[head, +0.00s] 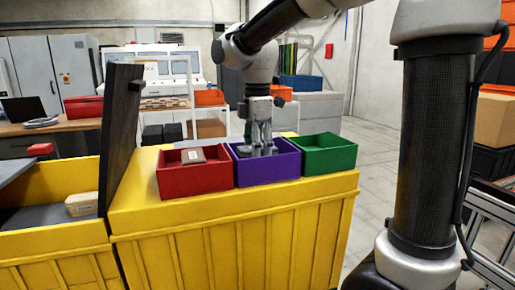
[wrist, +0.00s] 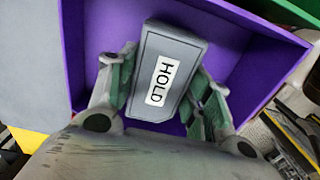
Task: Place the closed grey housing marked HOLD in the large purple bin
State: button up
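The grey housing (wrist: 178,52) with a white HOLD label lies between the two fingers of my gripper (wrist: 165,70) in the wrist view, its label facing the camera. Purple walls and floor of the large purple bin (wrist: 240,60) surround it. In the head view my gripper (head: 259,148) points down inside the purple bin (head: 268,170), with its fingertips partly behind the front wall. The green-padded fingers are close to both long sides of the housing. I cannot tell whether they press on it, or whether it rests on the bin floor.
A red bin (head: 195,181) with a grey-brown labelled housing (head: 193,156) stands left of the purple bin, and a green bin (head: 330,158) right. All stand on a yellow crate (head: 235,215). A dark upright panel (head: 120,130) and a beige labelled item (head: 81,205) are at left.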

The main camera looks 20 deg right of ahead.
jog(key=shift+o, duration=1.3)
jog(key=shift+r, duration=0.1)
notch_tip(320, 180, up, 12)
jog(key=s+d+f+m+t, duration=0.2)
jog(key=s+d+f+m, duration=0.5)
jog(key=s+m, duration=0.2)
jog(key=s+d+f+m+t, duration=0.2)
jog(key=s+d+f+m, duration=0.5)
jog(key=s+m, duration=0.2)
jog(key=shift+s+d+f, duration=0.25)
jog(key=shift+s+d, duration=0.15)
jog(key=shift+s, duration=0.6)
